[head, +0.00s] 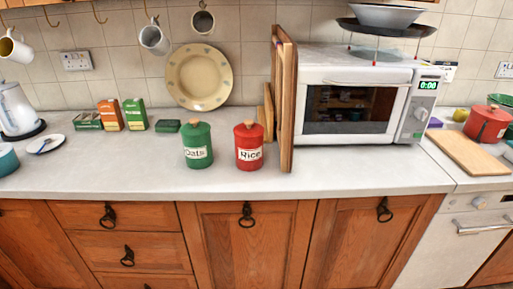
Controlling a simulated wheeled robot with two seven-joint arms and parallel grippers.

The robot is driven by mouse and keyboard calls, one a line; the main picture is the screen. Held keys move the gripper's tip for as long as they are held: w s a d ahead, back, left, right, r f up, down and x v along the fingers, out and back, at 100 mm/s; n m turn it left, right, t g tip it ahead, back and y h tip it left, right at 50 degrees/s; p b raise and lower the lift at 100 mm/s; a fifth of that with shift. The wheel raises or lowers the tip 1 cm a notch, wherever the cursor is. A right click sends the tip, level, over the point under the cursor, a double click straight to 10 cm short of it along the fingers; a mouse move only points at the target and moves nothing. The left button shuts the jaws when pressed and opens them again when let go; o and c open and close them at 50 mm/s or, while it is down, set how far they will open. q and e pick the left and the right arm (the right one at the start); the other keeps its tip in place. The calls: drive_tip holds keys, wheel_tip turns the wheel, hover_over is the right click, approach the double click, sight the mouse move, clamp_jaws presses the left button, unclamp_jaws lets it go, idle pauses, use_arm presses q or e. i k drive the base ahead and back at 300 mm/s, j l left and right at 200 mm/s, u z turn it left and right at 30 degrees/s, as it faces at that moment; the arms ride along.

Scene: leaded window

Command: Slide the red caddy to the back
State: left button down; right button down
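The red caddy (249,147) stands upright on the grey worktop (120,172), with a wooden knob lid and a white "Rice" label facing me. It is about midway between the worktop's front edge and the wall. A green caddy (197,146) with an "Oats" label stands to its left, with a narrow gap between them. Neither of my grippers shows in the head view, and nothing is touching the red caddy.
Tall wooden boards (286,98) stand upright close to the caddy's right, beside a white microwave (355,95). A patterned plate (199,77) leans on the tiled wall behind. Small boxes (109,115) stand at the back left. The worktop in front is clear.

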sight(249, 152)
drive_tip(key=i+j+z, duration=0.1)
drive_tip(key=j, duration=0.2)
drive_tip(key=i+j+z, duration=0.1)
drive_tip(key=j, duration=0.25)
drive_tip(key=i+j+z, duration=0.1)
drive_tip(key=j, duration=0.25)
drive_tip(key=i+j+z, duration=0.1)
drive_tip(key=j, duration=0.25)
drive_tip(key=i, duration=0.1)
